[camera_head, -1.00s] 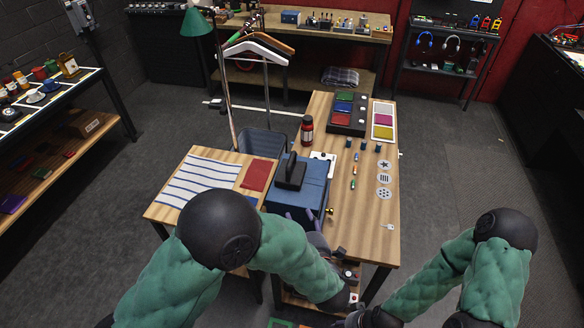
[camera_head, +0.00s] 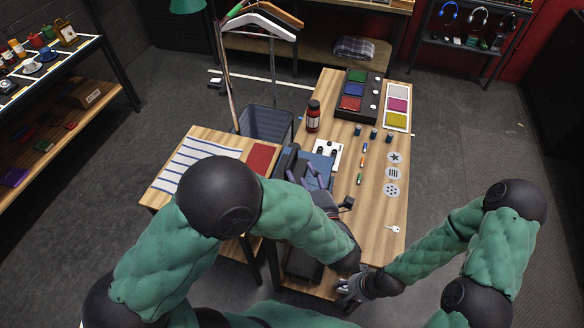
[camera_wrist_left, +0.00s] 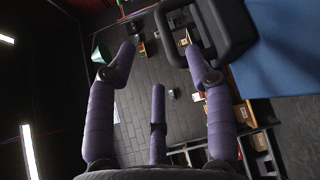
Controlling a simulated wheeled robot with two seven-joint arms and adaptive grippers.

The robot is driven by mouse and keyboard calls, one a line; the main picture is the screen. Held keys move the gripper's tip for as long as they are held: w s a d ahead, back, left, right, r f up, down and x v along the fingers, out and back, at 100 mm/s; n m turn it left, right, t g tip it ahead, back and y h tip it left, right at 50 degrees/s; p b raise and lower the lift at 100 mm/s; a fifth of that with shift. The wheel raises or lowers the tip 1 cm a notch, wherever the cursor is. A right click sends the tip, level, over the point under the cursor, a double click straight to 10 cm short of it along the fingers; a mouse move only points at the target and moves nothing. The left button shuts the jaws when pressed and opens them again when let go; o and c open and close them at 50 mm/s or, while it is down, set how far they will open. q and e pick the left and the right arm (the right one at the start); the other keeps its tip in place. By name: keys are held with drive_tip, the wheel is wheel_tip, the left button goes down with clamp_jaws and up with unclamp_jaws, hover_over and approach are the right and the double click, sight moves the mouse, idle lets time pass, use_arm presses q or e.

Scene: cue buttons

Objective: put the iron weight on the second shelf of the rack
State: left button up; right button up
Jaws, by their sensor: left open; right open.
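The iron weight (camera_head: 289,160), a dark block with a loop handle, sits on the blue box (camera_head: 321,161) and is partly hidden by my left arm in the head view. In the left wrist view its handle (camera_wrist_left: 205,35) looms large at the upper right, beside one fingertip. My left gripper (camera_head: 311,176) has its purple fingers spread and empty, close to the weight; they also show apart in the left wrist view (camera_wrist_left: 160,55). My right gripper (camera_head: 350,287) is open at the table's front edge, clear of the weight. I cannot tell for certain which shelving is the rack.
A shelf unit (camera_head: 50,110) stands at the left. A clothes stand and bin are behind the table.

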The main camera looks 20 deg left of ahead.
sight(291, 158)
use_arm(q)
drive_tip(key=x, duration=0.3)
drive_tip(key=shift+w, duration=0.15)
drive_tip(key=shift+a+x, duration=0.25)
drive_tip(key=shift+x, duration=2.2)
drive_tip(key=shift+s+f, duration=0.2)
clamp_jaws()
drive_tip(key=shift+w+r, duration=0.1)
drive_tip(key=shift+r, duration=0.15)
